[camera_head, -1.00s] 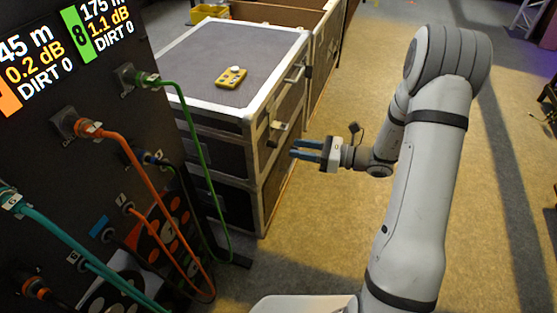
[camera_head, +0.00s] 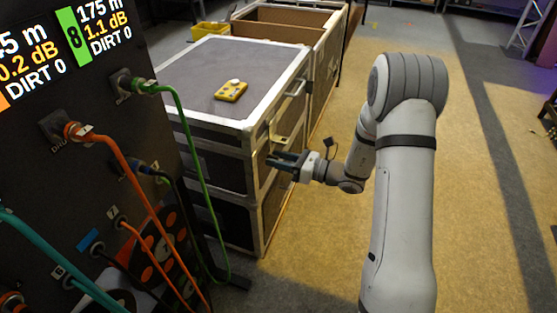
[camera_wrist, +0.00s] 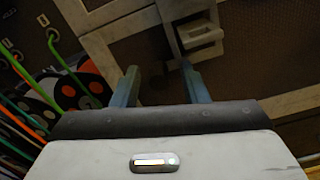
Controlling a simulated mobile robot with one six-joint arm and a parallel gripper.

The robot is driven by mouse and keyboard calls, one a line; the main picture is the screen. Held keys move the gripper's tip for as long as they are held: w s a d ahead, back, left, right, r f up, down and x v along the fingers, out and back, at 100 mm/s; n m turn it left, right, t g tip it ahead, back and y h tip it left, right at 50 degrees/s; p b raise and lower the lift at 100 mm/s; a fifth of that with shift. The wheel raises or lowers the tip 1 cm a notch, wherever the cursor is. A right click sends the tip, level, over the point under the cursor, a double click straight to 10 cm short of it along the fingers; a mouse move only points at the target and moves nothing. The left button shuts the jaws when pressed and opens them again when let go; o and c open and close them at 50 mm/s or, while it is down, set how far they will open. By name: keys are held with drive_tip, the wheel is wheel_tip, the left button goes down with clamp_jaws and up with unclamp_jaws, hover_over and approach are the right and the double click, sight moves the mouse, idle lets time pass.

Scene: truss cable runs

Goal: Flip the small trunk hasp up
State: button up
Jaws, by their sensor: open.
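A grey trunk with pale metal edges (camera_head: 250,127) stands left of the middle in the head view. Its small hasp (camera_head: 279,131) is a pale metal piece on the side facing my arm, near the lid line. In the wrist view the hasp (camera_wrist: 203,37) shows as a pale bracket-like loop at the upper right, beyond the right fingertip. My gripper (camera_head: 283,160) is beside the trunk, just below the hasp in the picture. Its two blue fingers (camera_wrist: 160,82) are apart, with nothing between them. I cannot tell whether a fingertip touches the trunk.
A yellow box (camera_head: 231,91) lies on the trunk's top. A dark panel with green, orange and teal cables (camera_head: 110,150) stands close on the left. An open brown crate (camera_head: 285,22) is behind the trunk. The floor (camera_head: 480,200) right of my arm is mostly clear.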

clamp_jaws()
idle(0.5)
